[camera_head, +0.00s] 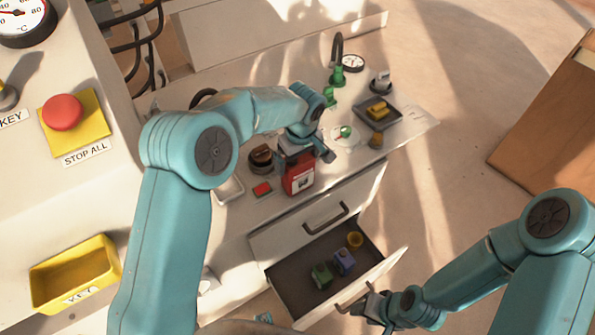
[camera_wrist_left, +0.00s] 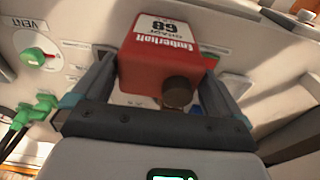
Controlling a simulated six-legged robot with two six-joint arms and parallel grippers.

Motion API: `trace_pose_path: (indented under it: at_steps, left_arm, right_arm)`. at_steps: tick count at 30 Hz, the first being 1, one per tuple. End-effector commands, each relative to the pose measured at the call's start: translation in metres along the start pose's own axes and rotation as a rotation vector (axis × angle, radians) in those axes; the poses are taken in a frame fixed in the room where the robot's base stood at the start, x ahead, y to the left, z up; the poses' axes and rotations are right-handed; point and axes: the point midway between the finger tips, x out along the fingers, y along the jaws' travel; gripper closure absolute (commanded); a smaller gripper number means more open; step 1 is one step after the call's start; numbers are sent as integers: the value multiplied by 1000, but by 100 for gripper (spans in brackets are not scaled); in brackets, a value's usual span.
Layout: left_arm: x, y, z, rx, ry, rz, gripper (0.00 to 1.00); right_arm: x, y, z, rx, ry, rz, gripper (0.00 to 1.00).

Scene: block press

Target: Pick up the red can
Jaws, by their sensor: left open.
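The red can (camera_head: 298,180), with a white label, stands upright on the white counter just behind the open drawer. In the left wrist view the red can (camera_wrist_left: 160,52) shows its labelled face and a dark round cap, between my two spread fingers. My left gripper (camera_head: 306,156) is open over the top of the can, with a finger on either side; I cannot tell whether they touch it. My right gripper (camera_head: 368,304) is at the handle of the open drawer; its fingers are too small and covered to read.
A dark knob (camera_head: 261,156) and a red button (camera_head: 262,189) lie left of the can. A dark tray (camera_head: 378,112) and green valve (camera_head: 337,78) stand farther back.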

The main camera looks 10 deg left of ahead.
Motion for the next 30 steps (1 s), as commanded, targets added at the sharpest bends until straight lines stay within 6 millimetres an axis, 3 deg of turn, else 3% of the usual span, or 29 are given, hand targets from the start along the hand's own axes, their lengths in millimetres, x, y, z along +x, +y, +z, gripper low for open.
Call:
trace_pose_path:
  at_steps: [4,5,12,23,30]
  left_arm:
    - [0,0,0,0,0,0,0]
    - [0,0,0,0,0,0,6]
    - [0,0,0,0,0,0,84]
    - [-8,0,-1,0,2,2,84]
    - [-49,1,-6,-1,5,6,84]
  right_arm:
    - [0,0,0,0,0,0,57]
    - [0,0,0,0,0,0,57]
    - [0,0,0,0,0,0,57]
    - [0,0,0,0,0,0,57]
    - [0,0,0,0,0,0,57]
